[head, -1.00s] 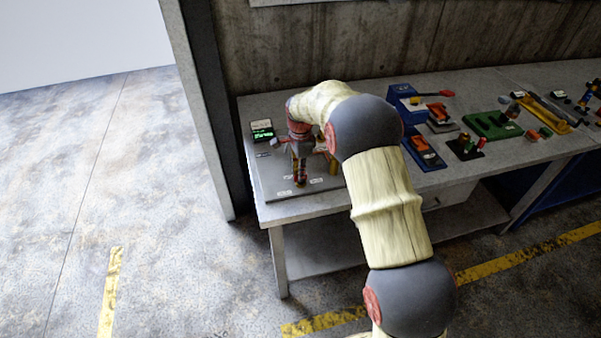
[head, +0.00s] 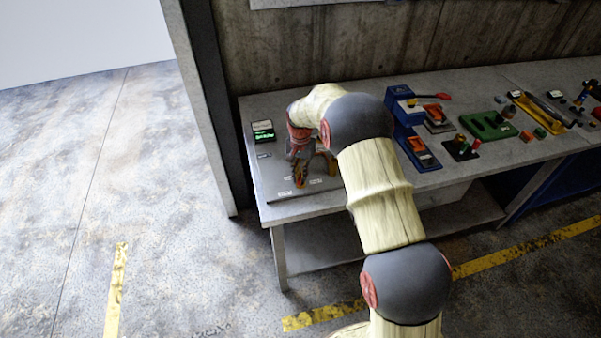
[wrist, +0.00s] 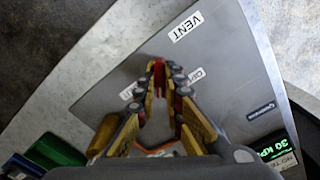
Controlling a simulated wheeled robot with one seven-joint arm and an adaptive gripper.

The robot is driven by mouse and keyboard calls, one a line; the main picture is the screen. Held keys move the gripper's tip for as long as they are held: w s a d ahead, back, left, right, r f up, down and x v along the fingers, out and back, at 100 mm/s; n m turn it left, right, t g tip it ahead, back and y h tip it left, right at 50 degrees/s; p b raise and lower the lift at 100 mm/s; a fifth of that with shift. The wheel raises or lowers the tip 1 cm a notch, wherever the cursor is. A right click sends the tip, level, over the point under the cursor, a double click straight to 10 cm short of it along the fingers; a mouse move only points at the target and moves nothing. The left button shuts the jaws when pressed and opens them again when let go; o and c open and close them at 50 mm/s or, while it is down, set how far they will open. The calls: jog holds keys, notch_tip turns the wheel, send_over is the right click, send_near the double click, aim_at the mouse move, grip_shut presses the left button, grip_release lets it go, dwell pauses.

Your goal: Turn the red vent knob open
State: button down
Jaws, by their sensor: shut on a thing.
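The red vent knob (wrist: 159,74) shows as a narrow red piece between my fingertips in the wrist view, next to the white VENT label (wrist: 186,27) on a grey panel (wrist: 236,72). My gripper (wrist: 167,70) is shut on the knob, with its yellow and dark fingers on either side of it. Two smaller labels beside the fingers are partly hidden, so the knob's exact angle is hard to read. In the head view my gripper (head: 300,180) points down at the panel, and its fingers hide the knob.
A small green-lit display (head: 263,132) stands at the panel's back left; in the wrist view it reads 30 kPa (wrist: 272,149). A blue device (head: 404,112), a green block (head: 489,125) and several other fixtures stand right on the bench. The floor at left is clear.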

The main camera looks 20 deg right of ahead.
aim_at(300, 176)
jog(key=n+p, duration=0.1)
jog(key=n, duration=0.6)
jog(key=shift+w+p, duration=0.1)
jog(key=shift+p, duration=0.25)
dwell(0.4)
jog(key=c, duration=1.9)
grip_release()
jog(key=shift+r, duration=0.1)
notch_tip(300, 176, up, 12)
